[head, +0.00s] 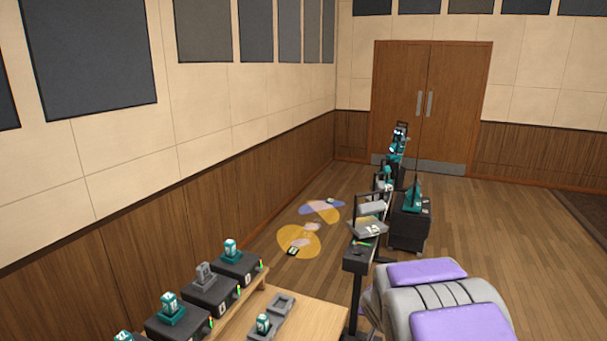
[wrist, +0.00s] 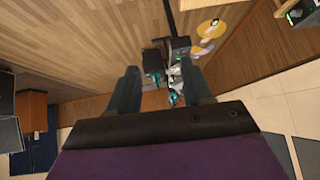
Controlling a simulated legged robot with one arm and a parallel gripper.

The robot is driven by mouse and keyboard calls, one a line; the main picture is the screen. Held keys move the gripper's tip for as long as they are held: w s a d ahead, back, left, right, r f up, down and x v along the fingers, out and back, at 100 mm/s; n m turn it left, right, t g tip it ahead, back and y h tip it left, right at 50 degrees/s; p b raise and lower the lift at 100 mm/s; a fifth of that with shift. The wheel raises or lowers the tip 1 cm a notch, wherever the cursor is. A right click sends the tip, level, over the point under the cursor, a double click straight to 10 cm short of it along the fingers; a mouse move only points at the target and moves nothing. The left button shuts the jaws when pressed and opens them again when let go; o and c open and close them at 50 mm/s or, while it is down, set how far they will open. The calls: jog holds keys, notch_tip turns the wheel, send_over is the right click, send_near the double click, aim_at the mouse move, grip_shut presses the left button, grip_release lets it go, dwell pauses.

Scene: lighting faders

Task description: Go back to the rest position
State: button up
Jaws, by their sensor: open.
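My gripper (wrist: 160,70) shows in the wrist view with its two dark fingers apart and nothing visible between them. A dark stand with teal and black parts shows beyond the fingers, some way off. In the head view, purple and grey parts of my own body fill the lower right, and I cannot make out the gripper there. A row of black fader boxes (head: 208,291) stands on a wooden bench at the lower left. Several carry teal knobs with white markings, and one carries a grey knob (head: 205,273).
A wooden table (head: 313,318) holds a grey tray (head: 281,304) and a small teal block (head: 263,323). A black stand (head: 356,259) and a dark cabinet (head: 409,230) stand beyond it. Coloured light spots (head: 299,241) lie on the floor. Open floor (head: 500,225) extends right, before wooden doors (head: 430,105).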

jog(key=s+d+r+g+h, duration=0.1)
jog(key=s+r+g, duration=0.1)
jog(key=s, duration=0.8)
jog(key=s+d+r+g, duration=0.1)
jog(key=s+r+g, duration=0.15)
jog(key=s, duration=0.75)
jog(key=s+a+r+n+g+y, duration=0.1)
jog(key=s+a+n+g, duration=0.1)
jog(key=s, duration=1)
jog(key=s+a+r+n+g+y, duration=0.1)
jog(key=s+a+g, duration=0.2)
jog(key=s, duration=0.9)
jog(key=shift+s+a+n+y, duration=0.3)
jog(key=shift+a+n, duration=0.1)
jog(key=shift+a, duration=0.55)
jog(key=shift+w, duration=0.1)
jog(key=shift+c, duration=0.6)
